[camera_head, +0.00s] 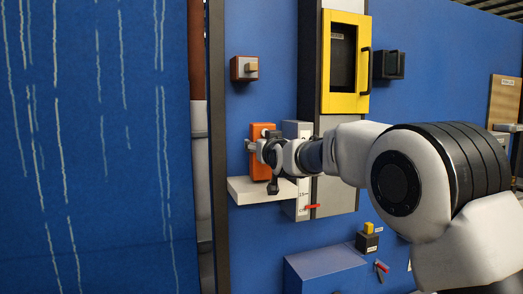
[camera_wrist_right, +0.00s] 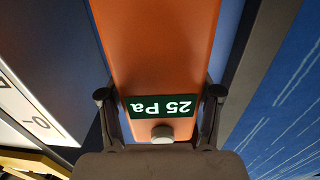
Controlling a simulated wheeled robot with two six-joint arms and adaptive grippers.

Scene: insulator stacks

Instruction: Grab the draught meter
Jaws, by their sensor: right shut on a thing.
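The draught meter is an orange upright box (camera_head: 261,171) against the blue wall, just above a small white shelf (camera_head: 245,190). In the right wrist view the orange body (camera_wrist_right: 155,45) fills the middle, with a green display reading "25 Pa" upside down and a grey round knob. My right gripper (camera_head: 263,150) reaches in from the right and covers part of the meter's front. In the right wrist view its fingers (camera_wrist_right: 159,97) are on both sides of the meter, shut on it. I cannot tell whether the meter's base touches the shelf. My left gripper is out of view.
A white scale panel (camera_head: 300,205) with a red pointer stands just right of the meter. A yellow-framed window (camera_head: 345,104) is above it. A blue box (camera_head: 325,265) is below. A large blue streaked panel (camera_head: 95,150) fills the left side.

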